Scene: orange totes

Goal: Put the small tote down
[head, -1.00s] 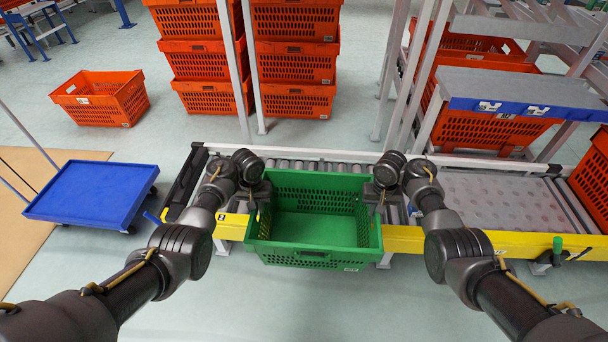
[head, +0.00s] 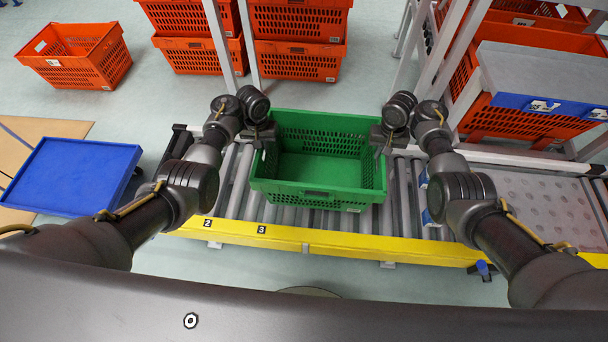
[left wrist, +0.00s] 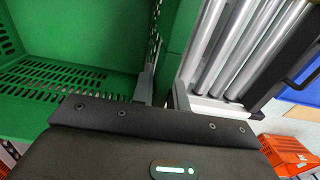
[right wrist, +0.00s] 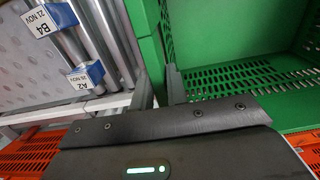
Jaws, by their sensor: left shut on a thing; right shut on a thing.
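The small tote is an empty green crate (head: 318,197) in the middle of the head view, upright over the grey conveyor rollers (head: 235,195). I cannot tell whether its bottom touches the rollers. My left gripper (head: 264,140) is shut on its left side wall, and my right gripper (head: 378,140) is shut on its right side wall. In the left wrist view the left fingers (left wrist: 160,85) straddle the green wall (left wrist: 180,30). In the right wrist view the right fingers (right wrist: 168,85) straddle the opposite wall (right wrist: 150,50).
A yellow rail (head: 330,243) runs along the conveyor's near edge. Bare rollers lie on both sides of the tote. Stacked orange totes (head: 297,60) stand behind. A blue cart (head: 70,175) is at left, and a grey perforated plate (head: 535,205) at right.

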